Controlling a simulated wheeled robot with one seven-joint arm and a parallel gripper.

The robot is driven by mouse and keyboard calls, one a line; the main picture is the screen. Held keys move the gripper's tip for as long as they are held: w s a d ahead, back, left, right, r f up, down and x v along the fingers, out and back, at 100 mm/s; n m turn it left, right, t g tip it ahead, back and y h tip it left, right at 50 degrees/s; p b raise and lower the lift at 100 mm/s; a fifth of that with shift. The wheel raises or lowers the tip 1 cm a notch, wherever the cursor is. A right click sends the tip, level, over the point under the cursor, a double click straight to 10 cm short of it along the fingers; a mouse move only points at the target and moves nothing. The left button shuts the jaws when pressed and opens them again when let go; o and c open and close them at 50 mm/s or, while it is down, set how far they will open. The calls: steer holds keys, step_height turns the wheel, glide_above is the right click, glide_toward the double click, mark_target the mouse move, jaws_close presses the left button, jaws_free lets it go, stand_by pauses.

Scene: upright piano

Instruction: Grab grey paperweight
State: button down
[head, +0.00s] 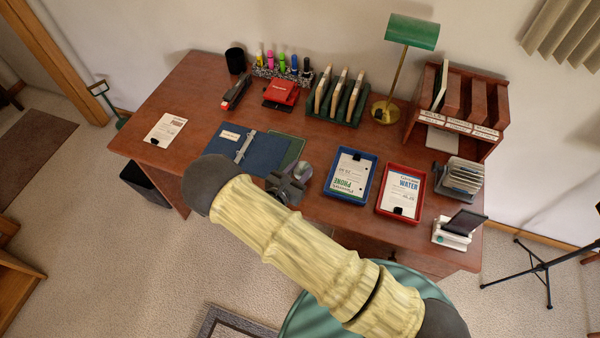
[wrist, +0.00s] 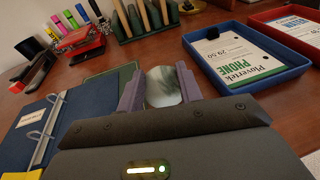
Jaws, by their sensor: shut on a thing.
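The grey paperweight (wrist: 163,87) is a rounded, glossy, streaked grey piece between the two purple fingers of my gripper (wrist: 160,90) in the wrist view. The gripper is shut on it, with a finger at each side. In the head view my gripper (head: 294,178) is at the desk's front, between the blue binder and the blue tray, and the paperweight (head: 304,170) shows only in part beside it. My arm hides some of this area. I cannot tell whether the paperweight touches the desk.
The blue binder (head: 259,153) lies left of the gripper, with a green board (head: 293,150) beside it. A blue tray (head: 371,168) and a red tray (head: 418,184) lie to the right. A file rack (head: 352,114) and green lamp (head: 411,32) stand behind.

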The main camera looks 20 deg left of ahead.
mark_target(299, 174)
step_height(299, 174, up, 8)
steer(key=shift+r+b, duration=0.25)
steer(key=shift+b, duration=0.2)
stand_by(0.3)
